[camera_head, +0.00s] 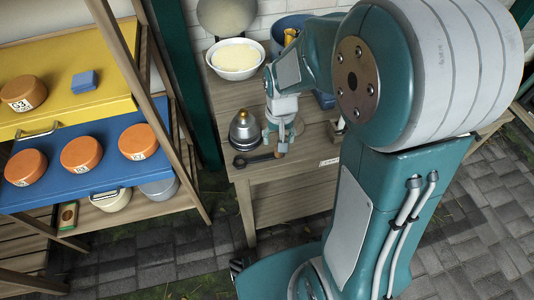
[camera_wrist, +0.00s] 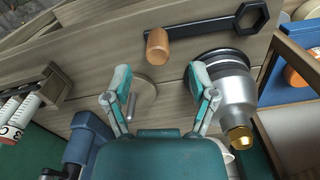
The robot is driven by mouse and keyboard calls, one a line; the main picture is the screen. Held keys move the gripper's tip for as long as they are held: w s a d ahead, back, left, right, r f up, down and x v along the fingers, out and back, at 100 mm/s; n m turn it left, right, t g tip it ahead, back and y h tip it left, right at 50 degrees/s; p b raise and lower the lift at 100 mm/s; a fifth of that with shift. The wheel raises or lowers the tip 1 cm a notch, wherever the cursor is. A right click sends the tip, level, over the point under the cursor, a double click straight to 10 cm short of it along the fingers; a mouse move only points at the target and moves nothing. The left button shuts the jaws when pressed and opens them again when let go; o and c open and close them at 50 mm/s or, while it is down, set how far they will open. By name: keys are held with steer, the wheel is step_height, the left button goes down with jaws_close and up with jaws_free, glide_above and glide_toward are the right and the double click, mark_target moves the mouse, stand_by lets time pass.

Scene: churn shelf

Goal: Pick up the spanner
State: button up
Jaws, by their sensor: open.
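The dark spanner (camera_wrist: 215,24) lies on the wooden bench top near its front edge, its ring-shaped end to the right in the wrist view. It also shows in the head view (camera_head: 258,158), ring end to the left. A short orange-brown cylinder (camera_wrist: 157,47) is at the spanner's other end; I cannot tell whether they touch. My gripper (camera_wrist: 160,76) is open and empty, its fingers spread, short of the spanner in the wrist view. In the head view my gripper (camera_head: 282,130) is low over the bench, close to the spanner's handle end.
A metal bell-shaped object with a brass tip (camera_wrist: 230,88) stands close beside my right-hand finger. A round flat disc with a metal pin (camera_wrist: 143,92) shows between the fingers. A white bowl (camera_head: 236,60) stands farther back. A shelf with blue and yellow boards (camera_head: 95,165) is at left.

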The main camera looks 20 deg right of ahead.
mark_target(253, 160)
step_height(253, 160, down, 5)
steer(key=shift+f, duration=0.1)
jaws_close()
